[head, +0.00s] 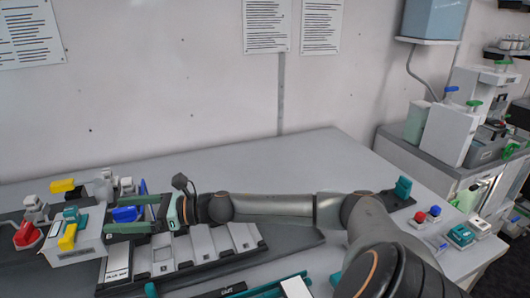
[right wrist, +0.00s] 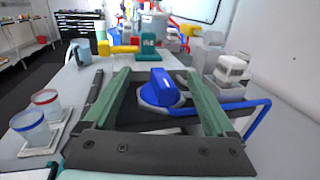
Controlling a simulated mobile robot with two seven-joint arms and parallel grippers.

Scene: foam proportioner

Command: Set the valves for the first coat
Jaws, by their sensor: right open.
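A valve with a blue handle (head: 127,214) is on the left part of the bench; the blue handle (right wrist: 156,86) also shows in the right wrist view. My right gripper (head: 118,213) is open, its two green fingers on either side of this handle; a gap shows between handle and fingers in the right wrist view (right wrist: 156,78). Around it are valves with a yellow handle (head: 62,185), a red handle (head: 26,233), a second yellow handle (head: 67,238) and a teal part (head: 74,213). My left gripper is not seen.
A row of grey bins (head: 205,243) lies under my right forearm. Two cups, blue-rimmed (right wrist: 30,126) and red-rimmed (right wrist: 46,101), stand beside the gripper in the right wrist view. A blue tube (right wrist: 247,108) curves near the right finger. The bench's back strip (head: 290,160) is clear.

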